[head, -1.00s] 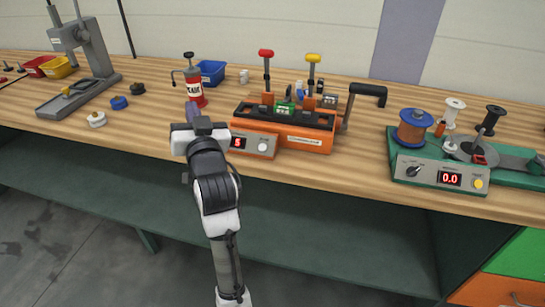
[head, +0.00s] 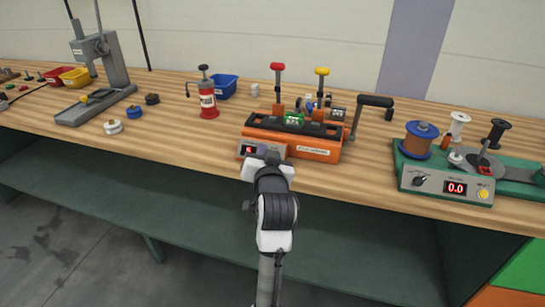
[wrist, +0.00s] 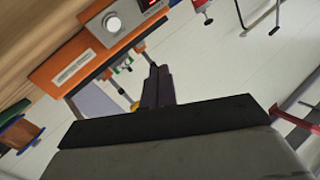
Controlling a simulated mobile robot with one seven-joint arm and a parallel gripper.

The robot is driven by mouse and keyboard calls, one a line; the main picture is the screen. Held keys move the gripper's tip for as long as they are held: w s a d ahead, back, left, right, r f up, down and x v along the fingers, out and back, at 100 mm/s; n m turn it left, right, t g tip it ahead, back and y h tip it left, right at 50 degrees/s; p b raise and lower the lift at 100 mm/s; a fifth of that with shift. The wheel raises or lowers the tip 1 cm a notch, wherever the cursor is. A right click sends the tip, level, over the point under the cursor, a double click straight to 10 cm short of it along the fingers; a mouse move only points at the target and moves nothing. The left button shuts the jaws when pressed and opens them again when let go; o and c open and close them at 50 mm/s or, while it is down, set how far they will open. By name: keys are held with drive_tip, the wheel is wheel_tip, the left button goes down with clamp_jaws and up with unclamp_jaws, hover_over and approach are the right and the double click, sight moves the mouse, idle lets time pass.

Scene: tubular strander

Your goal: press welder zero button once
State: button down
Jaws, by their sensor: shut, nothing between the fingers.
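The orange welder (head: 318,155) stands on the bench, with two upright levers, one red-topped and one yellow-topped. Its grey front panel (head: 243,149) has a red display, partly covered by my gripper in the head view. In the wrist view the panel shows a round white knob or button (wrist: 112,23) beside the red display (wrist: 148,4); I cannot read a label on it. My gripper (head: 263,151) is shut and empty, in front of the panel. Its dark fingers also show in the wrist view (wrist: 156,72). I cannot tell whether they touch the panel.
A green machine (head: 445,183) with a copper spool, 0.0 display and yellow button stands to the right. A red bottle (head: 208,100) and blue bin (head: 223,87) stand left of the welder. A grey press (head: 98,103) is farther left. The bench front edge is clear.

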drive_tip(key=w+f+b, duration=0.2)
drive_tip(key=w+d+f+b, duration=0.1)
drive_tip(key=w+f+b, duration=0.1)
drive_tip(key=f, duration=0.1)
drive_tip(key=shift+w+d, duration=0.2)
drive_tip(key=shift+w, duration=0.05)
drive_tip(key=shift+w+d+f, duration=0.2)
drive_tip(key=shift+w+f, duration=0.25)
drive_tip(key=shift+w, duration=0.15)
idle(1.5)
drive_tip(key=shift+w+d+f+b, duration=0.1)
drive_tip(key=shift+w+f+b, duration=0.15)
drive_tip(key=shift+f+b, duration=0.05)
drive_tip(key=shift+w+d+f, duration=0.1)
drive_tip(key=shift+w+f, duration=0.15)
drive_tip(key=shift+f, duration=0.05)
idle(0.9)
drive_tip(key=shift+r, duration=0.1)
drive_tip(key=shift+s+a+r+p, duration=0.2)
drive_tip(key=shift+s+r+p, duration=0.25)
drive_tip(key=shift+s, duration=0.1)
